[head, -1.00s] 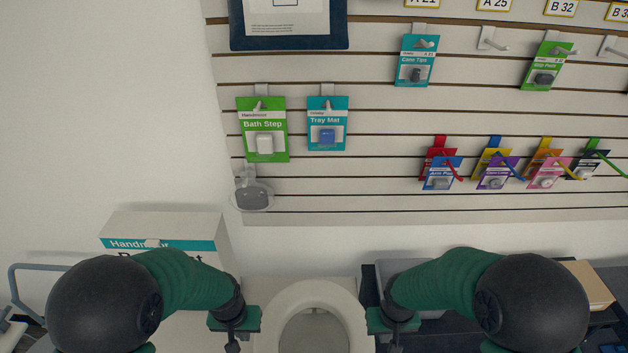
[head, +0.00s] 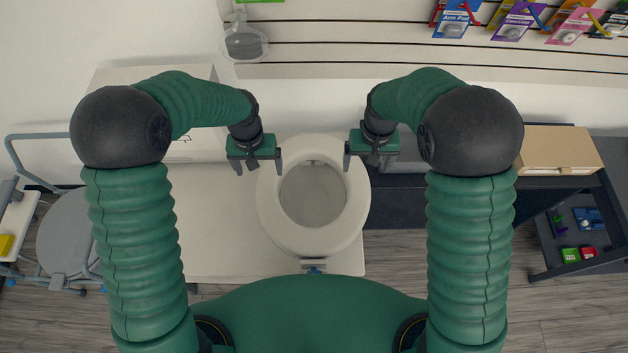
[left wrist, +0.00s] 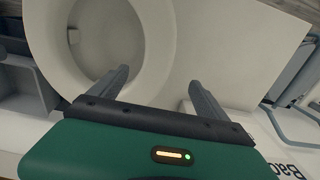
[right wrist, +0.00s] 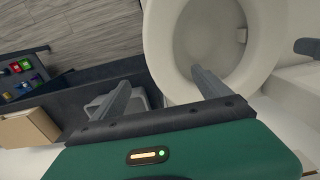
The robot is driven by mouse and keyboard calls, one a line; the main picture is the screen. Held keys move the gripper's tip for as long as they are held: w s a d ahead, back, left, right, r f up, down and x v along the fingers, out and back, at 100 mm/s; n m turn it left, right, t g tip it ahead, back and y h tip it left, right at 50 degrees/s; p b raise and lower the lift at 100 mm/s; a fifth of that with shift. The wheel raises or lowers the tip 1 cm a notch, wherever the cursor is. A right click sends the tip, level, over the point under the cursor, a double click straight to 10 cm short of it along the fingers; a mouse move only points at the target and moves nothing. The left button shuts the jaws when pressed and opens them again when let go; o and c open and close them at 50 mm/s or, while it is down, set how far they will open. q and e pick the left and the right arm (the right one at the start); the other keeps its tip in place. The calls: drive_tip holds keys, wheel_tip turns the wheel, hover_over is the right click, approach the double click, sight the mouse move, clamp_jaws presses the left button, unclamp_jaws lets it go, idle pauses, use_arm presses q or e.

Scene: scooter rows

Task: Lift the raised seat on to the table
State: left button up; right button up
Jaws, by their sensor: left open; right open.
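The raised seat (head: 265,205) is a thick white ring with an oval opening, at the middle of the head view. It sits over the right end of a white flat surface (head: 215,235). My left gripper (head: 258,166) is open at the ring's upper left edge. In the left wrist view one finger overlaps the rim (left wrist: 155,45) and the other is outside it. My right gripper (head: 366,163) is open at the upper right edge. In the right wrist view one finger overlaps the rim (right wrist: 160,50). I cannot tell whether any finger touches the seat.
A dark table (head: 395,210) with a grey bin (right wrist: 140,102) and a cardboard box (head: 558,152) stands right of the seat. A shelf unit (head: 545,235) with small packs is further right. A grey-framed chair (head: 65,235) is at left. A slatted wall is behind.

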sight(269, 194)
use_arm(q)
drive_tip(key=shift+o, duration=0.6)
drive_tip(key=shift+w+d+f, duration=0.2)
drive_tip(key=shift+w+f, duration=0.15)
drive_tip(key=shift+w, duration=0.15)
use_arm(e)
drive_tip(key=shift+o, duration=0.6)
drive_tip(key=shift+w+a+f, duration=0.2)
drive_tip(key=shift+w+a, duration=0.1)
drive_tip(key=shift+w, duration=0.2)
use_arm(q)
drive_tip(key=f, duration=1.1)
drive_tip(key=s+f, duration=0.1)
drive_tip(key=f, duration=0.4)
drive_tip(key=shift+d+f, duration=0.15)
drive_tip(key=shift+f, duration=0.05)
use_arm(e)
drive_tip(key=f, duration=1.1)
drive_tip(key=s+f, duration=0.1)
drive_tip(key=f, duration=0.4)
drive_tip(key=shift+d+f, duration=0.15)
drive_tip(key=shift+f, duration=0.1)
use_arm(q)
drive_tip(key=shift+c, duration=0.7)
use_arm(e)
drive_tip(key=shift+c, duration=0.7)
use_arm(q)
clamp_jaws()
use_arm(e)
clamp_jaws()
